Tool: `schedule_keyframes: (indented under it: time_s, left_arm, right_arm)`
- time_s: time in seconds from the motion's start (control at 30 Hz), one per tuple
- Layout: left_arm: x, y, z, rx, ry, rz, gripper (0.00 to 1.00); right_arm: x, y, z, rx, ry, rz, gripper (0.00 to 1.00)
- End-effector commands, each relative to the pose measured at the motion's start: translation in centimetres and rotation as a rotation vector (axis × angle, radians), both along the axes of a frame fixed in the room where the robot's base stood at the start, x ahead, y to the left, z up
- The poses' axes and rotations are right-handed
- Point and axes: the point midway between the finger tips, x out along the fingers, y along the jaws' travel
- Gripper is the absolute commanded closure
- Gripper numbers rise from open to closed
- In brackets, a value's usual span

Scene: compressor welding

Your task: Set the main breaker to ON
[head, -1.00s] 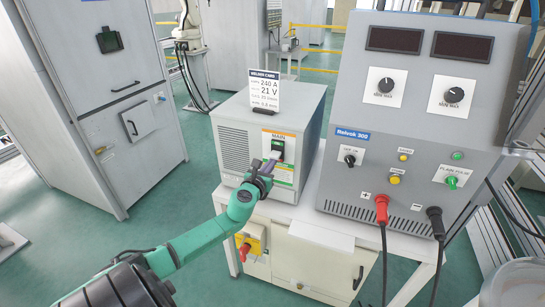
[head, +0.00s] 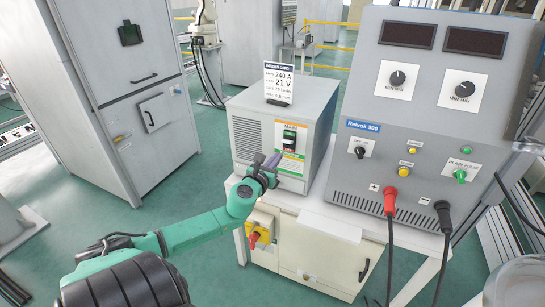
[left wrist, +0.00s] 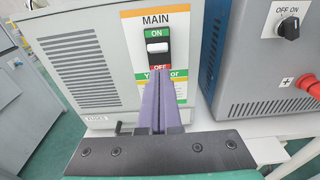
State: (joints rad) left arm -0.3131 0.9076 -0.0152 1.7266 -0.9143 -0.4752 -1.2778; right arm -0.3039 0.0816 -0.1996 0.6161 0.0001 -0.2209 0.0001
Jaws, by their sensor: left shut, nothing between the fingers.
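The main breaker (head: 289,137) is a small black switch under a MAIN label on the front of a grey cabinet (head: 258,125). In the left wrist view the breaker (left wrist: 158,48) has a green ON mark above and a red OFF mark below. Its white lever sits close under the ON mark. My left gripper (head: 273,160) is shut and empty, below and slightly left of the breaker in the head view. Its purple fingers (left wrist: 160,88) are together and overlap the lower label in the wrist view. Whether they touch the panel I cannot tell. My right gripper is not in view.
A welder card (head: 278,82) stands on the cabinet. The Relvok 300 power unit (head: 405,165) with knobs and red and black plugs is close on the right. A yellow box with a red knob (head: 253,238) is below. Open floor lies to the left.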

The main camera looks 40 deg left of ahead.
Motion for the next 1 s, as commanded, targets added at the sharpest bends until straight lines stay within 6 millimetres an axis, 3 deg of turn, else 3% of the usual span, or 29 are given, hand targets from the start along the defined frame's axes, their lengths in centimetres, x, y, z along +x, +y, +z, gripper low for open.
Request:
schedule_keyframes:
  time_s: [0.1,0.23,0.83,0.93,1.0]
  left_arm:
    - [-1.6,-0.6,1.9,0.002,0.004,-0.002,1.00]
    - [-2.6,-0.9,2.9,0.001,0.001,0.000,1.00]
    - [-2.8,-0.9,3.0,-0.001,0.001,0.002,1.00]
    - [-3.1,0.2,1.4,-0.061,0.016,0.034,1.00]
    - [-3.8,2.1,-1.9,-0.180,0.040,0.096,1.00]
  right_arm:
    - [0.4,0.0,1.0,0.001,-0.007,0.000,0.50]
    - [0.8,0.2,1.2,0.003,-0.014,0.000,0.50]
    - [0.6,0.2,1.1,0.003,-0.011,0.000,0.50]
    - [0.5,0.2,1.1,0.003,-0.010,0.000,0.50]
    - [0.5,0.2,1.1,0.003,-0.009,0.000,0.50]
